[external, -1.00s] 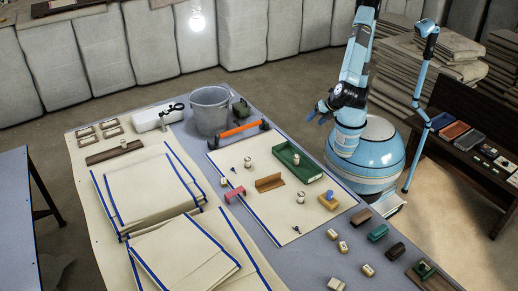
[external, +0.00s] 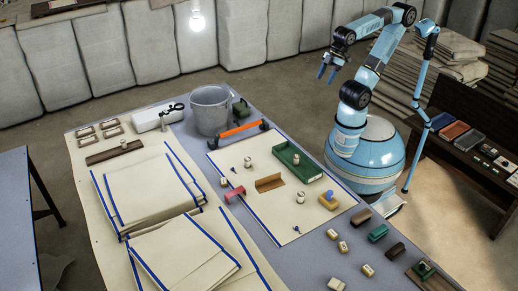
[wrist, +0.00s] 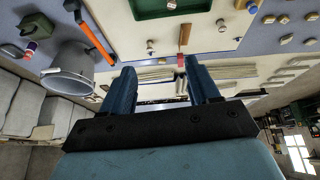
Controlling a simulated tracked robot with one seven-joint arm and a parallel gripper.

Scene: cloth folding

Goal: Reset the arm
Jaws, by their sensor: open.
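My gripper (external: 327,72) is raised high above the far right side of the table, in front of my blue arm. Its two blue fingers are apart and nothing is between them. In the wrist view my gripper (wrist: 162,90) also shows open and empty, with the table beyond it. My arm is bent at the elbow, with the forearm reaching left from the top. The cream cloth (external: 262,205) with blue edges lies flat on the table, with small items on it, and my gripper is well clear of it.
On the table stand a grey bucket (external: 210,112), an orange-handled bar (external: 238,132), a green tray (external: 292,160) and several small blocks. Stacked folded cloths (external: 150,190) lie at left. A dark bench (external: 480,150) with items stands at right. The air around my gripper is free.

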